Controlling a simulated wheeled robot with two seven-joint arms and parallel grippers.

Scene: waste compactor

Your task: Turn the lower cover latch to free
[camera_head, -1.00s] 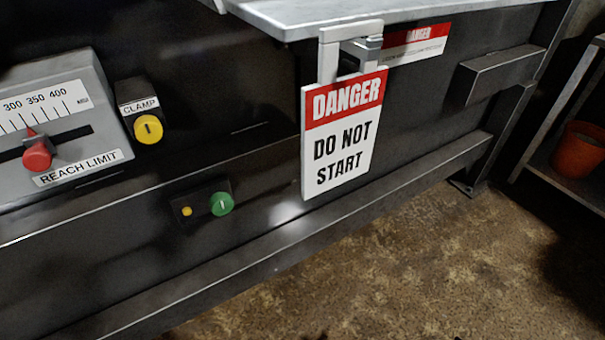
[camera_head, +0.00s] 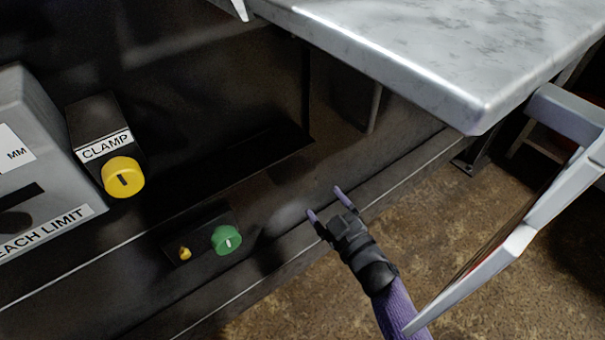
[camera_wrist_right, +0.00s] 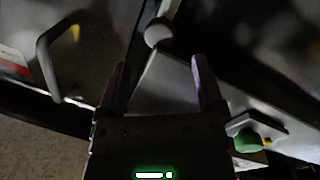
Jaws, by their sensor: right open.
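My right gripper (camera_head: 326,202) comes up from below in the head view, in front of the dark lower panel and right of the green button (camera_head: 227,240). Its two purple fingers are apart with nothing between them. In the right wrist view its fingers (camera_wrist_right: 160,80) are also apart and empty. Beyond them is a pale rounded knob (camera_wrist_right: 157,34) with a short arm, apart from the fingertips; I cannot tell if it is the lower cover latch. No latch can be made out clearly in the head view. My left gripper is not in view.
A grey metal plate (camera_head: 400,45) overhangs the panel at the upper right. A pale bracket (camera_head: 572,110) with a sign seen nearly edge-on hangs right of my right arm. A yellow CLAMP knob (camera_head: 123,177) is at the left.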

